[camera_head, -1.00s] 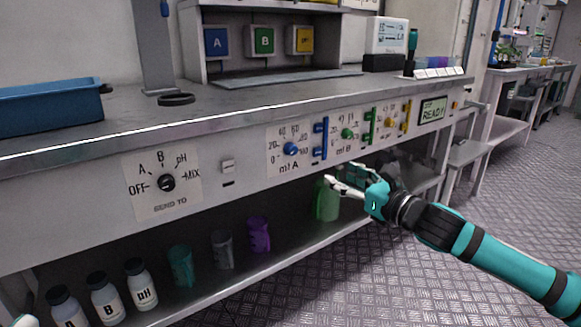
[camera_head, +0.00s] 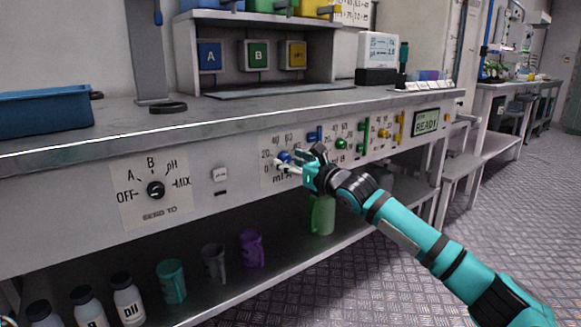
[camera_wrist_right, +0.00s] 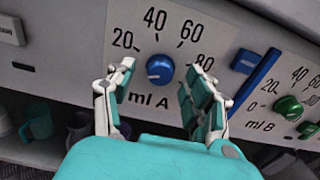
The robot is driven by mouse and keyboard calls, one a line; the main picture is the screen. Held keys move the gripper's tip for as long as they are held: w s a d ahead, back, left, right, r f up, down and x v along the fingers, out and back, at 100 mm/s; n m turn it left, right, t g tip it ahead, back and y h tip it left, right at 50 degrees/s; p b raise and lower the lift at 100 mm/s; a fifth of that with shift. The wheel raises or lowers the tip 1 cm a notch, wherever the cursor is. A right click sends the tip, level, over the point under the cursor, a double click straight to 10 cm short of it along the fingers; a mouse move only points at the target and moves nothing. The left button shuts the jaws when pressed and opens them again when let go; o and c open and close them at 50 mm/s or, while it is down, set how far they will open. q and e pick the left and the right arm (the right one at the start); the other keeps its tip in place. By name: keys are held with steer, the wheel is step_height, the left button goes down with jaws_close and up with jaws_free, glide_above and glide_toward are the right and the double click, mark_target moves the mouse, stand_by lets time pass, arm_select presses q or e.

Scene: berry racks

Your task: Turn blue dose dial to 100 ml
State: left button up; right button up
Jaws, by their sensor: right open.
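The blue dose dial (camera_head: 284,156) sits on the "ml A" panel below the bench top. In the right wrist view the blue dial (camera_wrist_right: 160,68) is seen nearly head-on, with 20, 40, 60 and 80 readable around it. A small pale mark shows on its lower left; the 0 and 100 labels are hidden there. My right gripper (camera_head: 287,163) is at the dial. In the wrist view my right gripper (camera_wrist_right: 155,80) is open, one finger on each side of the dial, with visible gaps. My left gripper is not recognisable in view.
A blue lever (camera_wrist_right: 256,76) stands just right of the right finger. Beyond it is the green dial (camera_wrist_right: 288,108). The black SEND TO dial (camera_head: 156,189) and a white switch (camera_head: 220,175) are to the left. Bottles and mugs stand on the shelf below.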

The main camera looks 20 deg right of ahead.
steer(key=shift+w+a, duration=0.1)
steer(key=shift+w, duration=0.15)
